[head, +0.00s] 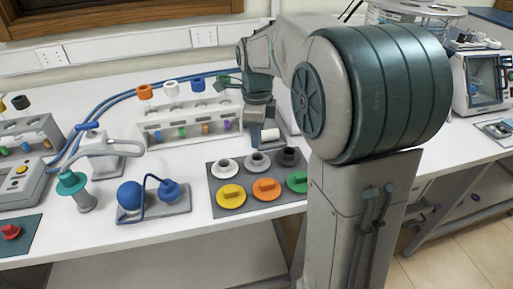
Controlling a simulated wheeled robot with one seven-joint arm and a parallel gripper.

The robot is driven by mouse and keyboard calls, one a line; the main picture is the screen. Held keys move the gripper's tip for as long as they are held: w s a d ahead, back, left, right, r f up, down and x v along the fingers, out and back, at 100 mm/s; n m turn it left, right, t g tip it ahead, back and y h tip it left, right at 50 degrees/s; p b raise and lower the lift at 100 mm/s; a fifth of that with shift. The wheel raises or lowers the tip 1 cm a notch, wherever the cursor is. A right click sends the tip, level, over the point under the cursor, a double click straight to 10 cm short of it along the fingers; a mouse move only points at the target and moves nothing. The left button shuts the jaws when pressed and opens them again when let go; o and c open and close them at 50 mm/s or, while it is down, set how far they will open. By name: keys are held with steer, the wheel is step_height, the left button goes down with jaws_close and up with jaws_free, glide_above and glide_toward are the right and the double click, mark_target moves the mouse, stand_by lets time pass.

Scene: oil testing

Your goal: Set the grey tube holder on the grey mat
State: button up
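A dark grey mat (248,179) lies near the front edge of the table.
On the mat's front row sit yellow (231,197), orange (266,189) and green (297,182) caps. The white tube rack (176,128) stands behind the mat. A blue bulb device (131,194) is to the left. A light grey block (270,135) is below my wrist.

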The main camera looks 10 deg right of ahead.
steer(key=s+f+n+t, duration=0.2)
steer(key=s+n, duration=1.7)
steer(key=n, duration=0.3)
steer(key=shift+d+f+t, duration=0.15)
steer(key=shift+d+t, duration=0.15)
steer(key=shift+t, duration=0.1)
